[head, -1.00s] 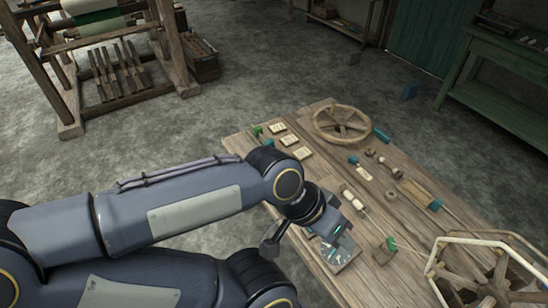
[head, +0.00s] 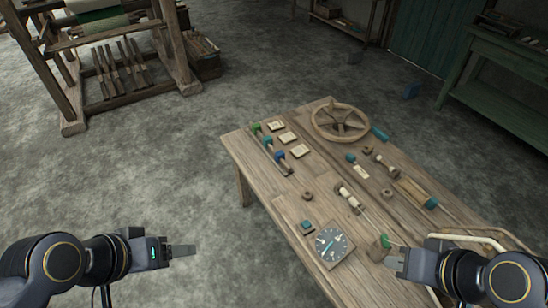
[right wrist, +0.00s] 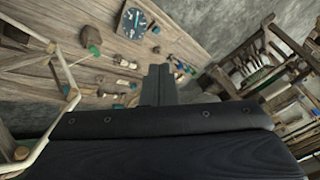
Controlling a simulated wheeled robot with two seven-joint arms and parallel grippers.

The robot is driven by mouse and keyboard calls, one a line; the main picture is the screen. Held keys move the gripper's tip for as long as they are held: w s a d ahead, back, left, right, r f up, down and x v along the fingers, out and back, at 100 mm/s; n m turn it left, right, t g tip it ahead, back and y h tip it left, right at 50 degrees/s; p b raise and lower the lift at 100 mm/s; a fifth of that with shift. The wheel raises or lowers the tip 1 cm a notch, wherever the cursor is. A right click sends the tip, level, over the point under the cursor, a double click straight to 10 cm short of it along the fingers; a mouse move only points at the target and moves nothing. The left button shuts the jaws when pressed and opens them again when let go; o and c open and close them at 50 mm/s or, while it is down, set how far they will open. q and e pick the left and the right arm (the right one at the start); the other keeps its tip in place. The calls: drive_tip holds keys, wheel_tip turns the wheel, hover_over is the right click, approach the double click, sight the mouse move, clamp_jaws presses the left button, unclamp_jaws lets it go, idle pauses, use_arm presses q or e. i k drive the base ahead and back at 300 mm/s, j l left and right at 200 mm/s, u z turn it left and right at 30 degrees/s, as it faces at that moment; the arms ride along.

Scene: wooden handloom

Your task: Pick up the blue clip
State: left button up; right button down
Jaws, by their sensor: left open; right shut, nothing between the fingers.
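The blue clip (head: 279,155) sits at the near end of a short row on the left part of the wooden table (head: 290,206). A green clip (head: 256,128) and a teal clip (head: 267,141) sit further along that row. My left gripper (head: 188,250) is open and empty, off the table's left side, below and left of the blue clip in the picture. My right gripper (head: 396,262) is shut and empty at the right, close to a green-topped wooden block. Its closed fingers also show in the right wrist view (right wrist: 157,84). Neither gripper touches the blue clip.
A dark dial plate (head: 328,244) lies near the table's front, with a small teal piece (head: 307,226) beside it. Several pale cards (head: 288,137), a wooden wheel (head: 340,122) and spools are further back. A pale frame (head: 470,240) stands by my right arm.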

sight(279, 155)
drive_tip(key=i+j, duration=0.5)
drive_tip(key=i, duration=0.2)
drive_tip(key=i+j+z, duration=0.15)
drive_tip(key=i+j, duration=0.35)
drive_tip(key=i, duration=0.15)
